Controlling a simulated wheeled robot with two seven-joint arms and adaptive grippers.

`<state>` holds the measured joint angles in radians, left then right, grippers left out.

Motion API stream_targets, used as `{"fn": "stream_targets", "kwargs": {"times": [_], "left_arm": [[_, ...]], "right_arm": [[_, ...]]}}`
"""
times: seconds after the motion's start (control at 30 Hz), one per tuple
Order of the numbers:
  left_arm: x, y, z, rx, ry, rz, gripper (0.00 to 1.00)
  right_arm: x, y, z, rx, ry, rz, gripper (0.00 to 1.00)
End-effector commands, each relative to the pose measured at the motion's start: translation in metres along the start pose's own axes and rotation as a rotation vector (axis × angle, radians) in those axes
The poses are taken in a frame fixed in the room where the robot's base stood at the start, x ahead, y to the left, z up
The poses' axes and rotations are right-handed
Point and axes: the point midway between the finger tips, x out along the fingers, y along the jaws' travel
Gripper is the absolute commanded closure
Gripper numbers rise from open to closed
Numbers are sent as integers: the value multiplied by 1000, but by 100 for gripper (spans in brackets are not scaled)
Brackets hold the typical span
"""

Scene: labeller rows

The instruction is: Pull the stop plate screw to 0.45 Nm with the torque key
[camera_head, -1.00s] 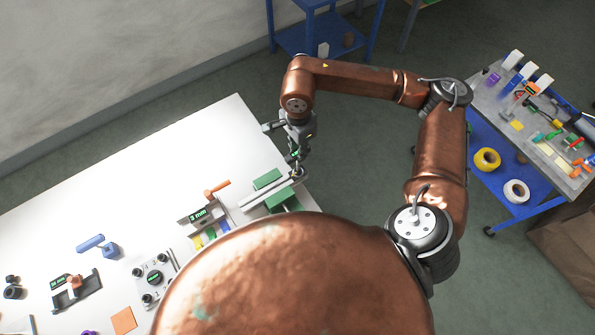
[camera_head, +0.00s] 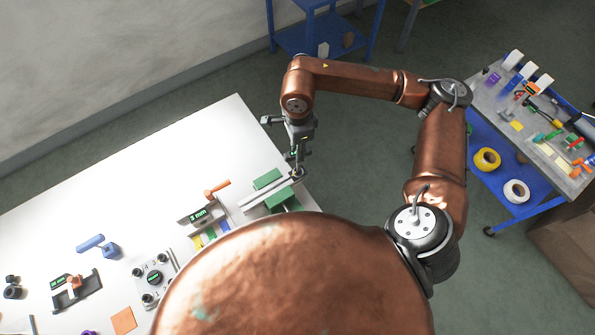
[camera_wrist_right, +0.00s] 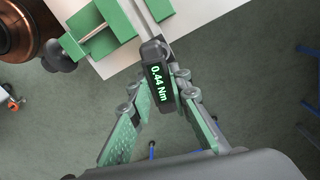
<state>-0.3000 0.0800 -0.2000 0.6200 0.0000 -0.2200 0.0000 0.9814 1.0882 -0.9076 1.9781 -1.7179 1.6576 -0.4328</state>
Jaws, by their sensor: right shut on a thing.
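The torque key (camera_wrist_right: 153,52) is a dark upright tool with a lit green display reading 0.44 Nm. My right gripper (camera_wrist_right: 158,92) is shut on it, with green-padded fingers on either side. In the head view, my right gripper (camera_head: 297,153) points down over the right end of a grey metal rail (camera_head: 255,199) that lies across a green block (camera_head: 267,179). The key's lower end is at that rail end. The stop plate screw is hidden beneath the key, and I cannot make out the stop plate. My left gripper is not in view.
An 8 mm display stand (camera_head: 198,214) with an orange handle stands left of the rail. A control box (camera_head: 153,276) and a blue part (camera_head: 110,250) lie further left. The white table (camera_head: 190,145) is clear behind the rail. A blue cart (camera_head: 510,190) stands at right.

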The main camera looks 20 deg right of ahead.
Motion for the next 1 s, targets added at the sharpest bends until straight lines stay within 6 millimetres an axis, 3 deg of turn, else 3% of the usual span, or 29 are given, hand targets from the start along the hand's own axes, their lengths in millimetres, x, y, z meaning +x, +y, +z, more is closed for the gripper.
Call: {"fn": "stream_targets", "kwargs": {"times": [1.0], "left_arm": [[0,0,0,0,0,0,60]], "right_arm": [[-5,0,0,-52,0,-1,100]]}}
